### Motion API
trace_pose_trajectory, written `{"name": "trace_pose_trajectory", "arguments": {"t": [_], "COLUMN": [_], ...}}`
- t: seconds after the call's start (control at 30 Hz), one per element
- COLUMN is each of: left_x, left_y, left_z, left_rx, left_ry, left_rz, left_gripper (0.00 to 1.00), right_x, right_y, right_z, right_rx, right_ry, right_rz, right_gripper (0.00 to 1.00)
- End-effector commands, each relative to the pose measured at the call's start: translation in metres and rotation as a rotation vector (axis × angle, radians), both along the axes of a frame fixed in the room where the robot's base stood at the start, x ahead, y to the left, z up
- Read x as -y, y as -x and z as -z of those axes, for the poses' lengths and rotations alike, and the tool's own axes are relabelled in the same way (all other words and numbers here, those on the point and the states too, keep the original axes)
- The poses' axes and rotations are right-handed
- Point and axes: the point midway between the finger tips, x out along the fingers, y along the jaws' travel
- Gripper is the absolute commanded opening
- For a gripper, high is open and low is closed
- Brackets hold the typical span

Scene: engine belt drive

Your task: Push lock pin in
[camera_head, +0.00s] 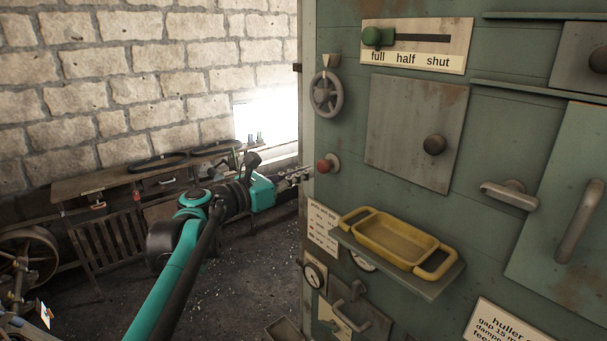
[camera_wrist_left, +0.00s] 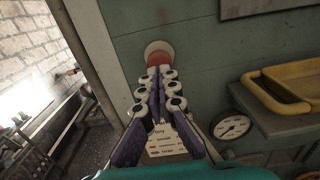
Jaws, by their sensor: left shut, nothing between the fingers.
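The lock pin appears to be the red knob (camera_head: 324,166) on a pale round collar, near the left edge of the green machine panel (camera_head: 390,210). The red knob also shows in the left wrist view (camera_wrist_left: 159,58), just beyond my fingertips. My left gripper (camera_head: 307,172) is shut and empty, its fingers pointing at the knob from the left. In the left wrist view my closed fingertips (camera_wrist_left: 160,72) overlap the knob's lower edge; I cannot tell whether they touch it. My right gripper is not in view.
A yellow tray (camera_head: 395,240) sits on a small shelf right of and below the knob. A grey handwheel (camera_head: 326,94) is above it. A gauge (camera_wrist_left: 232,126) and a paper label (camera_head: 323,225) are below. A wooden bench (camera_head: 120,190) stands by the brick wall.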

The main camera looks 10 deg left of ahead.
Motion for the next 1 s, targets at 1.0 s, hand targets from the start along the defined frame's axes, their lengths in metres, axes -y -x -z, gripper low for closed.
{"name": "trace_pose_trajectory", "arguments": {"t": [1.0], "left_x": [-0.062], "left_y": [0.079], "left_z": [-0.001], "left_rx": [0.001], "left_ry": [0.001], "left_rz": [0.001], "left_gripper": [0.0], "right_x": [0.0], "right_y": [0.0], "right_z": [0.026], "right_rx": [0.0], "right_ry": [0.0], "right_rz": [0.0], "right_gripper": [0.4]}}
